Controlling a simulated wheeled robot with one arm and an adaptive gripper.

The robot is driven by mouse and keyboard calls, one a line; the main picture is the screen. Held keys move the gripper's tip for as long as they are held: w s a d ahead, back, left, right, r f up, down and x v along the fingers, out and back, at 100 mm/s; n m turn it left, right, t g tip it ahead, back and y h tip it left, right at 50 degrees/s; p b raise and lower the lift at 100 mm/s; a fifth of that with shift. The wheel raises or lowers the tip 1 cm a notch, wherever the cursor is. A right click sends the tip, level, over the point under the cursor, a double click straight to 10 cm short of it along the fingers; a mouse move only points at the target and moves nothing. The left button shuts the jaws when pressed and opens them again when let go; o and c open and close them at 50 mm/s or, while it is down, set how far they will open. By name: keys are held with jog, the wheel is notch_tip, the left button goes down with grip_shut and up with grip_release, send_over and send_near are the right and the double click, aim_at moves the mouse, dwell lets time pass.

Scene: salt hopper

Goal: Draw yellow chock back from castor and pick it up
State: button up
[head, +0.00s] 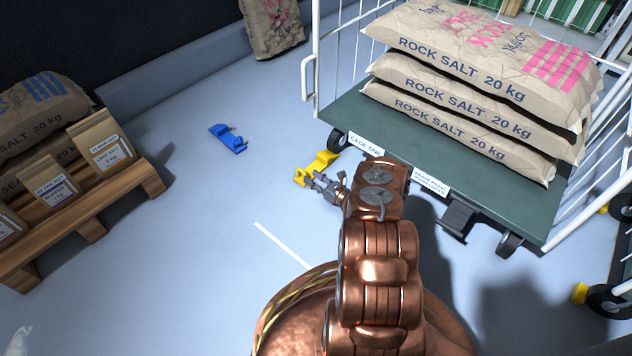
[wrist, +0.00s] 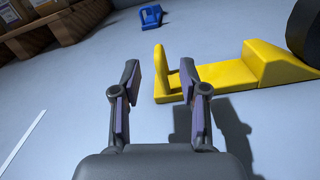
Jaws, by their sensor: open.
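The yellow chock (head: 318,167) lies on the floor by the front left castor (head: 336,141) of the cage trolley. My gripper (head: 312,180) is open and low at the plate end of the chock. In the wrist view my gripper (wrist: 158,78) has its fingertips apart, with the upright plate showing just beyond and between them. I cannot tell whether a finger touches it.
The trolley's green deck (head: 352,117) carries stacked rock salt sacks (head: 465,90). A blue chock (head: 229,138) lies on the floor to the left. Floor between is clear. Another yellow chock (head: 579,293) is at lower right.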

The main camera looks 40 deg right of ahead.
aim_at(301, 170)
jog(key=b+x, duration=0.2)
jog(key=x, duration=0.2)
jog(key=shift+w+a+f, duration=0.1)
jog(key=shift+w+f, duration=0.05)
jog(key=shift+w, duration=0.2)
jog(key=shift+x, duration=0.9)
jog(key=shift+c, duration=0.2)
grip_shut()
